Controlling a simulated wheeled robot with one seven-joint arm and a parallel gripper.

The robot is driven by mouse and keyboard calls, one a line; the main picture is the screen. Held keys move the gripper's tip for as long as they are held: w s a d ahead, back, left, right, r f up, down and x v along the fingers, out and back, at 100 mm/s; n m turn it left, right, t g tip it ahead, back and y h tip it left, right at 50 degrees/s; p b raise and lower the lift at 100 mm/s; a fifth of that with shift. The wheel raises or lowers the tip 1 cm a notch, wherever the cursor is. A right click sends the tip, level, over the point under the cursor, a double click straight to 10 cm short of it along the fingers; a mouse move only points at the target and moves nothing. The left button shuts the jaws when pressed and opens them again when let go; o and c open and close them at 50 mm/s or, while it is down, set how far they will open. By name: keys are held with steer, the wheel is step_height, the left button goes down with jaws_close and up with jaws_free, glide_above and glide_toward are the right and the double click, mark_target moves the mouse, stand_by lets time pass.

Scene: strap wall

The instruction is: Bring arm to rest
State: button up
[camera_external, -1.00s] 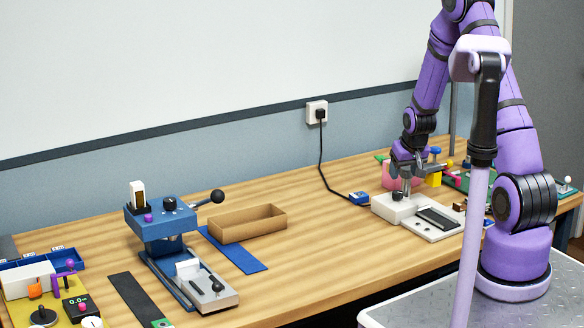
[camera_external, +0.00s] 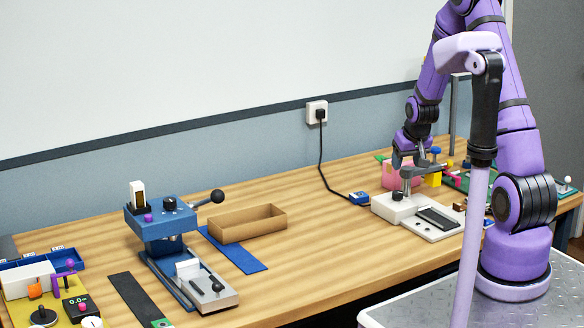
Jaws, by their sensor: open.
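My gripper (camera_external: 410,161) hangs at the end of the purple arm, at the right of the bench, pointing down. It is open, and I see nothing held in it.
A blue press (camera_external: 163,222) with a lever, a cardboard tray (camera_external: 248,224) and a blue mat (camera_external: 240,256) stand on the wooden bench. A yellow block (camera_external: 433,179) and a green board are right of the gripper. A cable runs from the wall socket (camera_external: 317,112). The bench middle is clear.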

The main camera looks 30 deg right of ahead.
steer(key=s+a+r+n, duration=0.1)
steer(key=s+a+r, duration=0.4)
steer(key=r, duration=0.5)
steer(key=s+a+r, duration=0.3)
steer(key=s+r, duration=0.5)
steer(key=r, duration=0.3)
steer(key=s+a+r, duration=0.2)
steer(key=s+r, duration=0.1)
steer(key=s, duration=0.7)
steer(key=s+a+r+n+y, duration=0.1)
steer(key=s+r, duration=0.3)
steer(key=s, duration=0.6)
steer(key=shift+s+a+t, duration=0.25)
steer(key=shift+a+t, duration=0.15)
steer(key=shift+a, duration=0.4)
